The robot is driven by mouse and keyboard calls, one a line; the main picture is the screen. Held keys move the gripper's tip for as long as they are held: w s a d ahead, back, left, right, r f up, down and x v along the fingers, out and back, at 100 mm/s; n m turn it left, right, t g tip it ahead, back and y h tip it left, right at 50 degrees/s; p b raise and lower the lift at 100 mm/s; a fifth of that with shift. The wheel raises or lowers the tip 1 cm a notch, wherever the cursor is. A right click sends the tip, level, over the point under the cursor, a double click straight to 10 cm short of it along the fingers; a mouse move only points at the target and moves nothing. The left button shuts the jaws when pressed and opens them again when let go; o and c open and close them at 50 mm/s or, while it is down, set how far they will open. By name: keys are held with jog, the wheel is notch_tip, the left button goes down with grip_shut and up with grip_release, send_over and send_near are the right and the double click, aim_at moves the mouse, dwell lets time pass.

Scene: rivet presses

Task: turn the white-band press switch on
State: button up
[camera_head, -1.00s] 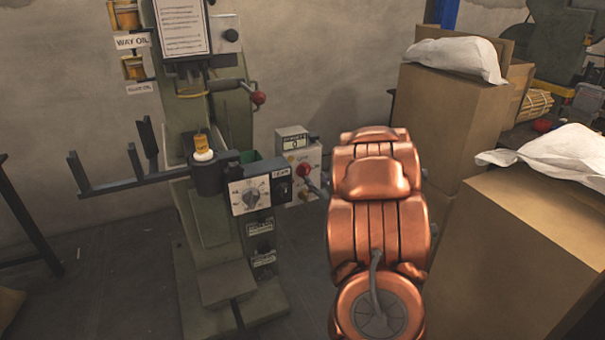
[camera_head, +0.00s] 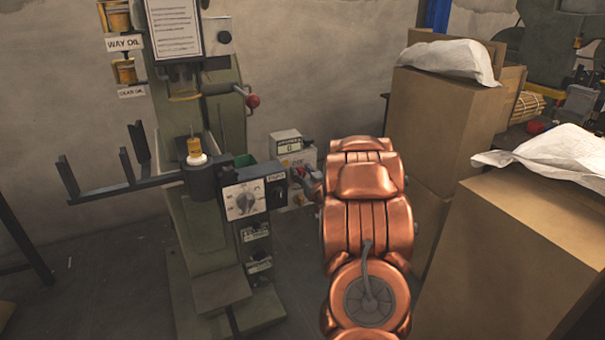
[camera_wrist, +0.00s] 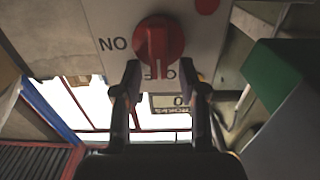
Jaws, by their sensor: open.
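The press (camera_head: 200,235) stands left of centre in the head view, with a small amber piece with a white band (camera_head: 197,158) on it. A light panel box (camera_head: 288,146) stands beside it. In the wrist view the red rotary switch (camera_wrist: 158,45) sits on a pale panel (camera_wrist: 105,20). Its ridge points down in the picture toward partly hidden lettering; inverted "ON" lettering (camera_wrist: 113,44) is to its left. My gripper (camera_wrist: 159,72) is open, its fingertips either side of the switch's lower edge. Contact cannot be told. In the head view my gripper (camera_head: 308,182) is partly hidden by my arm.
A dial panel (camera_head: 243,200) is on the press front. A lever with a red ball (camera_head: 253,101) sticks out above. Cardboard boxes (camera_head: 440,125) with white sacks stand at right. In the wrist view a green-edged block (camera_wrist: 275,75) is at right.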

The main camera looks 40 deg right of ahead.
grip_shut()
dwell(0.4)
jog(key=shift+d+r+m+p, duration=0.15)
jog(key=shift+m+p, duration=0.15)
jog(key=shift+p, duration=0.3)
jog(key=m+p, duration=0.2)
jog(key=shift+s+d+r+p, duration=0.1)
jog(key=shift+d+p, duration=0.1)
jog(key=shift+p, duration=0.2)
jog(key=m+p, duration=0.2)
jog(key=p, duration=0.1)
jog(key=shift+s+d+m, duration=0.1)
jog(key=shift+d+m, duration=0.15)
jog(key=shift+m, duration=0.05)
jog(key=m+p, duration=0.2)
jog(key=f+m+p, duration=0.1)
jog(key=shift+s+d+m, duration=0.1)
jog(key=shift+d+m, duration=0.2)
jog(key=m, duration=0.3)
jog(key=f+m+p, duration=0.1)
jog(key=m, duration=0.2)
jog(key=f+m+p, duration=0.1)
jog(key=m, duration=0.2)
jog(key=shift+s+d, duration=0.1)
jog(key=shift+d, duration=0.25)
